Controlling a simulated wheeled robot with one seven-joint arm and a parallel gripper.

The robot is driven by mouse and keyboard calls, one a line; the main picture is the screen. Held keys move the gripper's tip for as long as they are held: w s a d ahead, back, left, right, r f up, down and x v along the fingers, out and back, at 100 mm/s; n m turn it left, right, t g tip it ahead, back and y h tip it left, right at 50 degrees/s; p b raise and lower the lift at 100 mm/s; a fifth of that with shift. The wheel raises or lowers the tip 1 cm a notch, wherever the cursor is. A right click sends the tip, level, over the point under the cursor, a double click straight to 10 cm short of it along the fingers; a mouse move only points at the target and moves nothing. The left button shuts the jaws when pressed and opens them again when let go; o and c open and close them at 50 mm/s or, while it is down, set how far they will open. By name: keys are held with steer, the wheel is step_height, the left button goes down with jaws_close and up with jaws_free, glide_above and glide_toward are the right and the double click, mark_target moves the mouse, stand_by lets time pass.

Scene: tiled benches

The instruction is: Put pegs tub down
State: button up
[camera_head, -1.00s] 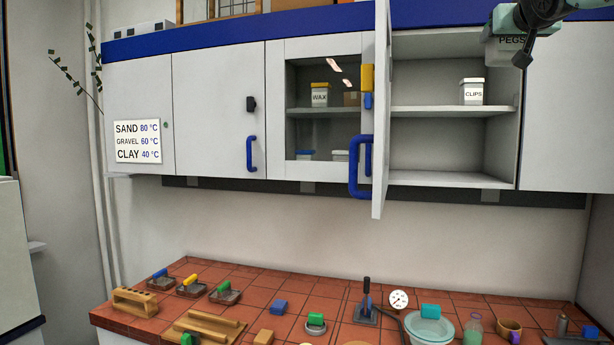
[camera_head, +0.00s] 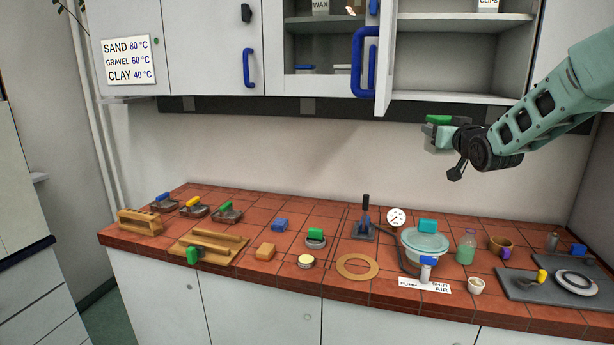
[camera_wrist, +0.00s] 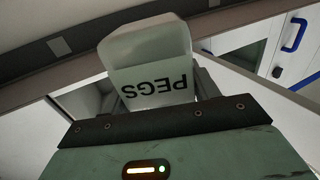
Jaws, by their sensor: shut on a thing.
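The pegs tub (camera_head: 436,142) is a whitish tub with a green lid, held in the air above the back of the tiled bench (camera_head: 330,222), below the open cupboard. In the wrist view the tub (camera_wrist: 150,58) fills the space ahead of my gripper, its PEGS label upside down. My gripper (camera_head: 452,137) is shut on the tub. In the wrist view the fingers (camera_wrist: 200,84) are mostly hidden by the tub and the gripper body.
The open cupboard door (camera_head: 384,58) hangs left of the arm. The bench holds a glass bowl (camera_head: 425,243), a bottle (camera_head: 466,246), a gauge (camera_head: 396,217), a cork ring (camera_head: 357,266) and a wooden rack (camera_head: 208,247). Bare tiles show around the bench's middle.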

steer(key=s+a+f+b, duration=0.1)
steer(key=s+f, duration=0.2)
steer(key=f, duration=0.7)
steer(key=s+a+f+b, duration=0.1)
steer(key=s+f+b, duration=0.1)
steer(key=f, duration=0.7)
steer(key=s+f+h+b, duration=0.1)
steer(key=s+f+b, duration=0.2)
steer(key=s+f, duration=0.9)
step_height(320, 180, down, 2)
steer(key=shift+f+m, duration=0.15)
steer(key=shift+m, duration=0.15)
